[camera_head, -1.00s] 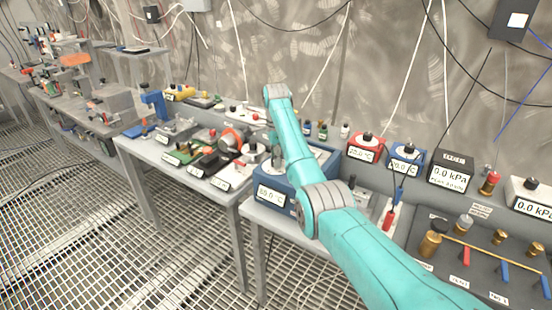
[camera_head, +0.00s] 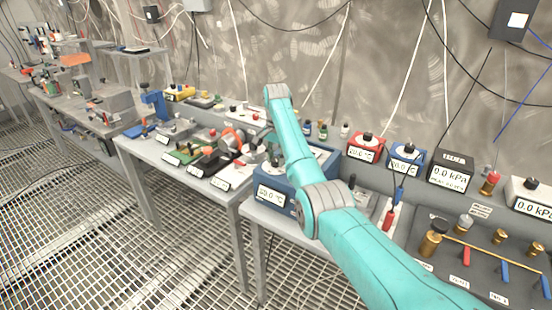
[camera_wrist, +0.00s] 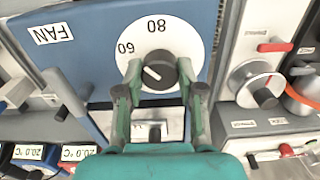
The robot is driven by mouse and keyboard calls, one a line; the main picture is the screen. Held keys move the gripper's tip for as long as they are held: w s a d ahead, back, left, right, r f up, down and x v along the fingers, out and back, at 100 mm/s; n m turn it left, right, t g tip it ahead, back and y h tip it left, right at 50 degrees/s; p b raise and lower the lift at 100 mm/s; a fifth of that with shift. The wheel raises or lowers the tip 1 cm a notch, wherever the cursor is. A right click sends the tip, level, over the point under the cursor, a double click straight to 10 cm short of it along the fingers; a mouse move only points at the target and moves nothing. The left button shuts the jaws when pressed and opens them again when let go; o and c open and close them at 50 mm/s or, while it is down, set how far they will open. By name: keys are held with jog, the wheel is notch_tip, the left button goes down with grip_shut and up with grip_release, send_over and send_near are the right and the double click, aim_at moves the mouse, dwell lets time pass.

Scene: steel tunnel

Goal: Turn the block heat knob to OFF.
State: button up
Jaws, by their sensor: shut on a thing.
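In the wrist view a black knob (camera_wrist: 160,72) with a white pointer line sits on a round white dial (camera_wrist: 188,48) marked 60 and 80. The pointer aims to the left in the picture, near the 60 side. The dial is on a blue unit (camera_wrist: 95,50), which also shows in the head view (camera_head: 289,206) with a °C display (camera_head: 271,196) on its front. My gripper (camera_wrist: 160,76) has its two green fingers closed on opposite sides of the knob. No OFF mark or knob name is visible. In the head view my arm hides most of the knob area.
A FAN label (camera_wrist: 52,34) is on the same blue unit. In the wrist view a neighbouring device with a silver dial (camera_wrist: 254,82) and red lever (camera_wrist: 274,46) stands close on the right. In the head view red (camera_head: 364,150) and blue (camera_head: 404,158) display boxes stand right of my arm.

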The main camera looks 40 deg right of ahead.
jog(key=n, duration=1.3)
jog(key=shift+n, duration=0.4)
jog(key=n, duration=1.3)
jog(key=shift+n, duration=0.3)
jog(key=o, duration=1.1)
jog(key=shift+o, duration=0.2)
